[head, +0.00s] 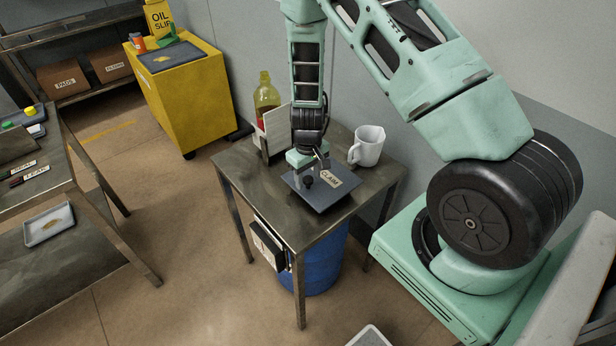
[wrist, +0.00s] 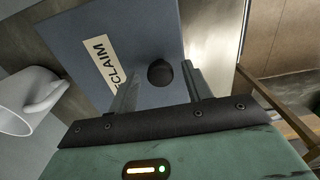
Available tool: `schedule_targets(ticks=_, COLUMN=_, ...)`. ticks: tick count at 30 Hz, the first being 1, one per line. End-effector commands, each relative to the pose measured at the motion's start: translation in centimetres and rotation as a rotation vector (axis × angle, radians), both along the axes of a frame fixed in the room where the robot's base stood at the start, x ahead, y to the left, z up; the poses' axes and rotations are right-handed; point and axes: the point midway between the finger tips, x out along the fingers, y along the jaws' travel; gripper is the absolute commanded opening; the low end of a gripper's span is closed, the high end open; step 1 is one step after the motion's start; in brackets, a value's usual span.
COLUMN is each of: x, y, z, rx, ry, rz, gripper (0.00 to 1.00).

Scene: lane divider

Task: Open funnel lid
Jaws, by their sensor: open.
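The funnel lid (head: 321,196) is a flat blue-grey square plate lying level on the metal table. It has a round black knob (head: 308,183) and a pale label, partly hidden, that reads "CLAIM" in the wrist view. My gripper (head: 309,172) is open and points down over the lid. In the wrist view, the knob (wrist: 160,73) appears between my two fingertips (wrist: 160,67), with a gap on each side. Neither finger seems to touch it. I cannot tell the exact height of the fingertips above the lid (wrist: 150,30). The funnel beneath is hidden.
A white mug (head: 368,146) stands close behind the lid, on the right. A yellow-green bottle (head: 265,100) and an upright holder stand at the table's back left. A blue drum (head: 322,262) is under the table (head: 240,180). A yellow cabinet (head: 180,105) stands behind left.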

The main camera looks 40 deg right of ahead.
Motion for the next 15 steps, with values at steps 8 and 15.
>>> schedule_targets(ticks=8, x=0.0, y=0.0, z=-1.5, rx=0.0, ry=0.0, rz=-0.001, gripper=0.49)
schedule_targets(ticks=15, x=0.0, y=0.0, z=-1.5, rx=0.001, ry=0.0, rz=0.0, gripper=0.44)
